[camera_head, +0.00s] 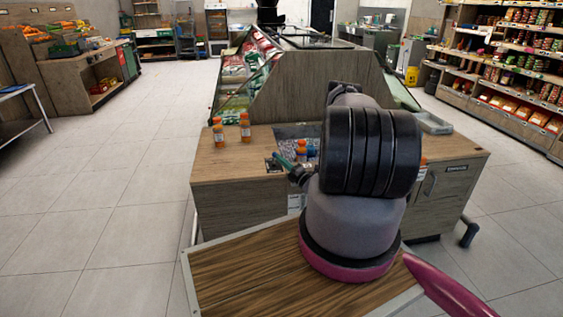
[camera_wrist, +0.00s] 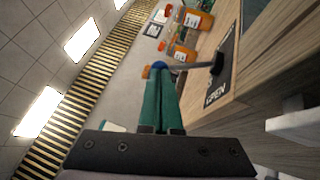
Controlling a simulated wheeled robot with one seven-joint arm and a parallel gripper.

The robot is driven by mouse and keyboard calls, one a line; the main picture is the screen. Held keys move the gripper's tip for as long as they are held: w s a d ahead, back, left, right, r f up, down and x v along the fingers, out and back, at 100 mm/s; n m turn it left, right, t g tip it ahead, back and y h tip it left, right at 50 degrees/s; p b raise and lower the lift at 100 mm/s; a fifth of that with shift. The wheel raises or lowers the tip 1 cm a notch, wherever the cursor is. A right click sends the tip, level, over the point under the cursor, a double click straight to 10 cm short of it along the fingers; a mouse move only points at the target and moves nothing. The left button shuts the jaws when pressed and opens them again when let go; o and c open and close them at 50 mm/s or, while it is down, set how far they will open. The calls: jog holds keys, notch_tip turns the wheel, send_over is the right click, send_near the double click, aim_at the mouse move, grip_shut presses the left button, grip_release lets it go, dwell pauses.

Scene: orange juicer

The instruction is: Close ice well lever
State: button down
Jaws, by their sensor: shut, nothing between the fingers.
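The ice well lever (camera_wrist: 192,67) shows in the wrist view as a thin grey rod from a black pivot on a dark label plate (camera_wrist: 222,72) marked "OPEN". My gripper (camera_wrist: 160,72) has its green fingers together and empty, with the tips at the rod's outer end. A blue piece shows at that end; I cannot tell if it is touching the fingertips. My arm hides part of the well.
Two orange juice bottles (camera_head: 245,127) stand on the counter's left part, and others are in the well. Bottles (camera_wrist: 199,19) also show beyond the lever in the wrist view. A sloped display case (camera_head: 300,85) stands behind. The floor (camera_head: 110,180) at left is clear.

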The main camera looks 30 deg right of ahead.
jog(key=shift+w+r, duration=0.1)
jog(key=shift+r, duration=0.05)
jog(key=shift+w+d+r+m+g+h, duration=0.2)
jog(key=shift+w+r+m+g+h, duration=0.3)
jog(key=shift+w+r+m+g, duration=0.3)
jog(key=w+m+g, duration=0.1)
jog(key=w+d+r+m+g, duration=0.1)
jog(key=w+g, duration=0.2)
jog(key=g, duration=0.1)
jog(key=shift+w+d+r+m+h, duration=0.2)
jog(key=shift+w+r+m+h, duration=0.1)
jog(key=shift+r+m, duration=0.1)
jog(key=shift+r, duration=0.8)
jog(key=shift+s, duration=0.1)
jog(key=s+d+r, duration=0.5)
jog(key=s+r, duration=0.3)
jog(key=s, duration=0.2)
jog(key=shift+s, duration=0.15)
